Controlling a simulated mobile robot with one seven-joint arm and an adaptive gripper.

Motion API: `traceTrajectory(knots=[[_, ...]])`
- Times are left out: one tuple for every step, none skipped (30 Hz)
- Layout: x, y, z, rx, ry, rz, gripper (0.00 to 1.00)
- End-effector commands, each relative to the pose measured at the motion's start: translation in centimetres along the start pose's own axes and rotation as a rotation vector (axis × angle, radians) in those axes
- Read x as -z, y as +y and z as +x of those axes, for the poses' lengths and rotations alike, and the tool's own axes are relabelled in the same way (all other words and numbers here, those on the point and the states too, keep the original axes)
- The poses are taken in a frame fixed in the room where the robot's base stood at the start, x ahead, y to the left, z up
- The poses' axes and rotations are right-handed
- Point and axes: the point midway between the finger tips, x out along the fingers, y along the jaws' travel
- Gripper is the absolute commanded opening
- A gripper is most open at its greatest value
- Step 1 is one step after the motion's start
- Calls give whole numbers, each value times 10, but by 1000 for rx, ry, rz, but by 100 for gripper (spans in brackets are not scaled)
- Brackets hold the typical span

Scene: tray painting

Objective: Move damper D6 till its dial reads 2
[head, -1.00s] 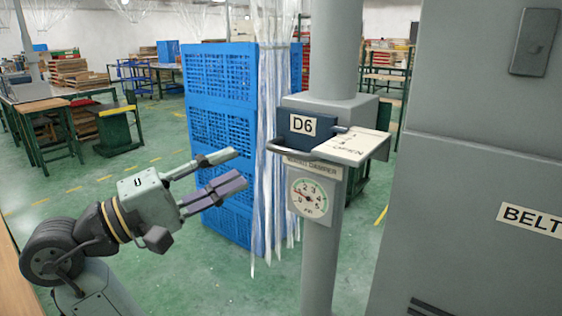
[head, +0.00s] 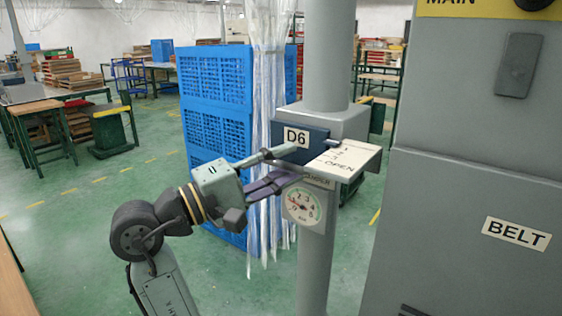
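Damper D6 (head: 318,144) is a dark blue block with a D6 label, mounted on a grey post. A pale plate (head: 345,160) marked with a scale and OPEN sticks out on its right. Its round dial (head: 303,207) hangs below on the post. The needle appears to point left, at the low end, but the exact reading is too small to tell. My gripper (head: 289,164) is at the damper's left front edge with its fingers apart, one above the other. The upper finger overlaps the block's lower left in view. The handle end is largely hidden, and contact is unclear.
A grey cabinet (head: 460,240) labelled BELT stands close on the right. A stack of blue crates (head: 213,100) and a clear strip curtain (head: 268,80) are behind my gripper. Green floor (head: 90,225) is open on the left.

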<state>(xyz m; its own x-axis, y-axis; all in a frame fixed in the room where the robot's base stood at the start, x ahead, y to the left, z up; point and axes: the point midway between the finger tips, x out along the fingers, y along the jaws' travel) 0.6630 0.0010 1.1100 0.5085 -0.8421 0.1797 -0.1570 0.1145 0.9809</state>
Motion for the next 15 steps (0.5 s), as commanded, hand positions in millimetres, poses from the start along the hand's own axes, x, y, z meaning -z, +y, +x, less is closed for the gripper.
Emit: traceTrajectory(knots=[[0, 0, 0, 0, 0, 0, 31], [0, 0, 0, 0, 0, 0, 31], [0, 0, 0, 0, 0, 0, 31], [0, 0, 0, 0, 0, 0, 31], [0, 0, 0, 0, 0, 0, 31], [0, 0, 0, 0, 0, 0, 29], [0, 0, 0, 0, 0, 0, 27], [0, 0, 0, 0, 0, 0, 25], [0, 0, 0, 0, 0, 0, 23], [0, 0, 0, 0, 0, 0, 21], [0, 0, 0, 0, 0, 0, 19], [0, 0, 0, 0, 0, 0, 16], [0, 0, 0, 0, 0, 0, 14], [0, 0, 0, 0, 0, 0, 12], [0, 0, 0, 0, 0, 0, 9]])
